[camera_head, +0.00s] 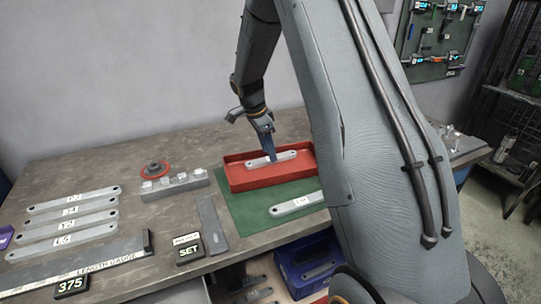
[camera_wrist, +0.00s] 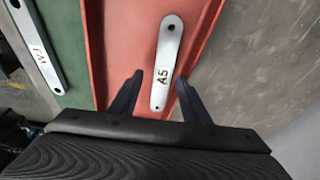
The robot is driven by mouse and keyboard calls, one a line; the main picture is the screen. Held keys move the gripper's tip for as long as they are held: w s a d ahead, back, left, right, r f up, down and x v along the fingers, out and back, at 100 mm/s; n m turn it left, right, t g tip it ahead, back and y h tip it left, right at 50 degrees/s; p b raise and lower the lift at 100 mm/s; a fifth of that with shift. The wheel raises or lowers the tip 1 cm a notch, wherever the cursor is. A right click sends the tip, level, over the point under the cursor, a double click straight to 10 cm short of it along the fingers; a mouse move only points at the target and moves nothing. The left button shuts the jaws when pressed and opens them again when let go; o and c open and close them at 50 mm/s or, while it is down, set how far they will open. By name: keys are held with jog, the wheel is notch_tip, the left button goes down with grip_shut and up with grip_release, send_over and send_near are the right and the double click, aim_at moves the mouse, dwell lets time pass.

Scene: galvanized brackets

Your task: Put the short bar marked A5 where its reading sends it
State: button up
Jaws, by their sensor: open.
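The short bar marked A5 (camera_wrist: 168,50) is a pale grey metal bar with a hole at each end. It lies in the red tray (camera_wrist: 115,40), which also shows in the head view (camera_head: 240,183). My gripper (camera_wrist: 160,80) is open, with one dark finger on each side of the bar's near part. In the head view my gripper (camera_head: 268,155) reaches down into the tray at the bar (camera_head: 285,156). Whether the fingers touch the bar cannot be told.
Another marked bar (camera_head: 297,203) lies on the green mat (camera_head: 245,213) beside the tray. Left stand several bars (camera_head: 75,215), a length gauge (camera_head: 110,255) with a 375 display (camera_head: 71,285), a SET display (camera_head: 188,251) and a pegged block (camera_head: 175,190). A blue crate (camera_head: 290,272) sits below.

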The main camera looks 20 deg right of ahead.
aim_at(263, 161)
jog(key=b+v, duration=0.2)
jog(key=v, duration=0.6)
jog(key=s+a+f+n+y, duration=0.1)
jog(key=s+a+n, duration=0.2)
jog(key=s+n, duration=0.3)
jog(key=s+a+f+n+y, duration=0.1)
jog(key=s+n, duration=0.4)
jog(key=s, duration=0.7)
jog(key=s+a+f+n+t+y, duration=0.1)
jog(key=s+a+f+n, duration=0.2)
jog(key=s+a+n, duration=0.3)
jog(key=shift+s+n, duration=0.3)
jog(key=shift+s, duration=1.5)
jog(key=shift+s+f+n, duration=0.15)
jog(key=shift+s+n, duration=0.15)
jog(key=shift+s, duration=0.1)
